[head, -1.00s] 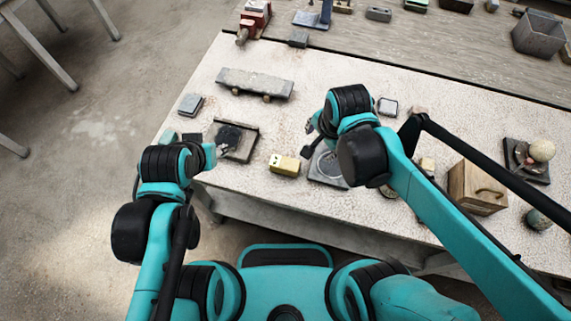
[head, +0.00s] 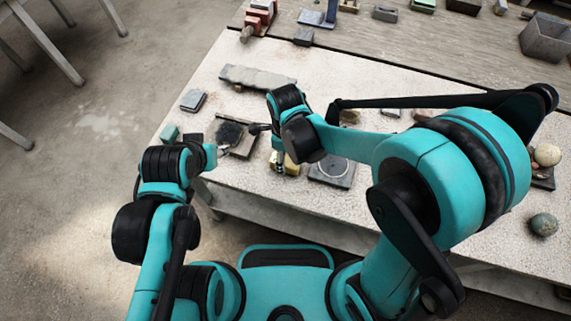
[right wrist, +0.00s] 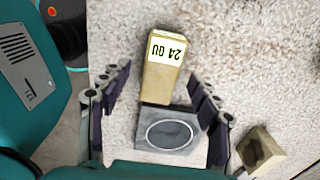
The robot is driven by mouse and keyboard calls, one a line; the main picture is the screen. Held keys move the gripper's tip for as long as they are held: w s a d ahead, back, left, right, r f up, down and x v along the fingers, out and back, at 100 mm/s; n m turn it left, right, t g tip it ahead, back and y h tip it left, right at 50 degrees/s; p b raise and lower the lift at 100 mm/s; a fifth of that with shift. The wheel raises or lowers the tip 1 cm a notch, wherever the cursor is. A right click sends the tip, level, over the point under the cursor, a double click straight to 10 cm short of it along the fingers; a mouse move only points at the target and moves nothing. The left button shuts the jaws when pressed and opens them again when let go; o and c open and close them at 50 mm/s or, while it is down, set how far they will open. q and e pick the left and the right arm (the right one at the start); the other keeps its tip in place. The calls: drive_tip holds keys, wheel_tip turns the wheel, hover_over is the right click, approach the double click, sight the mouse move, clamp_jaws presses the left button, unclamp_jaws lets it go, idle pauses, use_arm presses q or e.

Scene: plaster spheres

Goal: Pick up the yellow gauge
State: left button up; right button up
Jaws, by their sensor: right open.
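The yellow gauge (head: 291,167) is a small block on the near part of the pale table, partly hidden by my right arm in the head view. In the right wrist view the gauge (right wrist: 160,88) shows a white label with dark characters. My right gripper (head: 269,149) is open above it. In the right wrist view its fingers (right wrist: 159,76) spread to either side of the gauge, with gaps left and right; contact is not visible. My left gripper (head: 220,152) is by the table's left edge, too small to read its jaws.
A grey plate with a ring (head: 332,173) lies close to the gauge and also shows in the right wrist view (right wrist: 148,144). A dark tray (head: 240,148) is to its left. A hollowed wooden block (right wrist: 261,152) sits lower right. A long grey slab (head: 257,77) lies farther back.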

sight(286, 160)
wheel_tip(286, 160, down, 3)
drive_tip(key=shift+w+b, duration=0.1)
drive_tip(key=shift+b, duration=0.3)
drive_tip(key=shift+r, duration=0.1)
drive_tip(key=shift+f, duration=0.3)
drive_tip(key=c, duration=1.4)
drive_tip(key=shift+r, duration=0.1)
